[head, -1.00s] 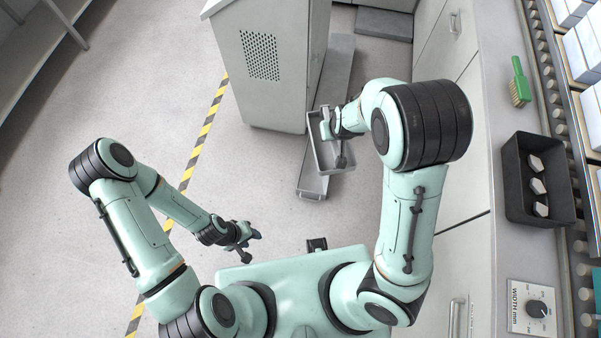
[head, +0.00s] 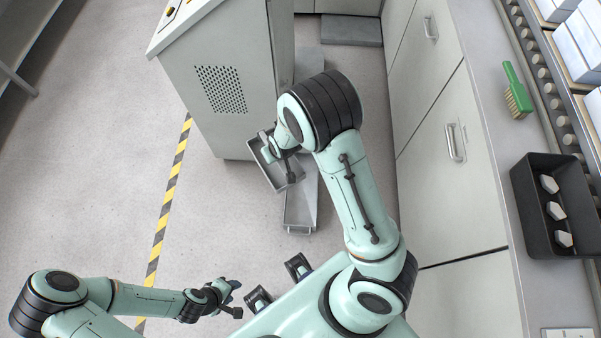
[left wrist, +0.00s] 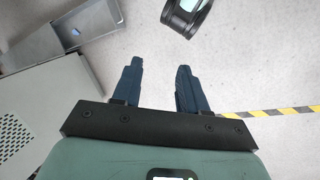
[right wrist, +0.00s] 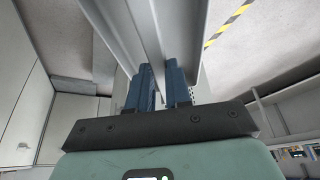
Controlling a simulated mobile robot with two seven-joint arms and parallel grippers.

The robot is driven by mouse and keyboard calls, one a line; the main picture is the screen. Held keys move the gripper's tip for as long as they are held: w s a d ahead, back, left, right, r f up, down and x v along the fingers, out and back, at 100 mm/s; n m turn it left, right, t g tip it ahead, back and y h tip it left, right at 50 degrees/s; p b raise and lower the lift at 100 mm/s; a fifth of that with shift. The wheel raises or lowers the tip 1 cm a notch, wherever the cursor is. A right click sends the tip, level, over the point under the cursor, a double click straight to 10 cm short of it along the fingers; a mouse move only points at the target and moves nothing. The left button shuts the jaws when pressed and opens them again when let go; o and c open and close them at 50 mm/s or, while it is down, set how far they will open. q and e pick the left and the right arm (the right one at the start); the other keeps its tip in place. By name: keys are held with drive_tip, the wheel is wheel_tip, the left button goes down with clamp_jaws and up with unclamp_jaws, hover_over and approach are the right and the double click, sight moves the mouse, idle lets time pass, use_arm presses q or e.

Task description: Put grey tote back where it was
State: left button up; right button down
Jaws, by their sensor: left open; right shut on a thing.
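The grey tote (head: 267,173) is a shallow open metal box held in the air beside the grey cabinet. My right gripper (head: 278,150) is shut on its wall. In the right wrist view the fingers (right wrist: 160,88) close on the thin grey wall of the tote (right wrist: 150,30), which runs up out of the picture. My left gripper (head: 236,291) is low at the left, open and empty, well apart from the tote. In the left wrist view its two fingers (left wrist: 155,85) stand apart over bare floor.
A long, low grey tray (head: 300,207) lies on the floor under and beside the tote. The grey cabinet (head: 222,100) stands just behind. Counter fronts (head: 460,170) close off the right side; a black bin (head: 553,205) and green brush (head: 516,90) sit on top. Floor at left is clear.

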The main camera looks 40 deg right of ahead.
use_arm(q)
drive_tip(key=w+a+f+t+y+b, duration=0.15)
drive_tip(key=w+f+b, duration=0.25)
drive_tip(key=f+b, duration=0.55)
drive_tip(key=w+a+f+t+b, duration=0.2)
drive_tip(key=w+a+f+b, duration=0.1)
drive_tip(key=f+b, duration=0.65)
drive_tip(key=s+a+f+n+g+b, duration=0.1)
drive_tip(key=s+f+g+b, duration=0.1)
drive_tip(key=s+f, duration=0.4)
wheel_tip(320, 180, down, 2)
drive_tip(key=shift+s+f+g+b, duration=0.1)
drive_tip(key=shift+s+g+b, duration=0.1)
drive_tip(key=shift+g+b, duration=0.3)
use_arm(e)
drive_tip(key=d+f+m, duration=0.1)
drive_tip(key=d+f, duration=0.2)
drive_tip(key=f, duration=1.5)
drive_tip(key=d+f, duration=0.3)
drive_tip(key=f, duration=1.5)
drive_tip(key=s+d+f+m+h, duration=0.1)
drive_tip(key=d+f, duration=0.2)
drive_tip(key=f, duration=1.5)
drive_tip(key=shift+d+f+m, duration=0.15)
drive_tip(key=shift+f+m, duration=0.1)
drive_tip(key=shift+m, duration=0.05)
use_arm(q)
drive_tip(key=shift+a, duration=0.1)
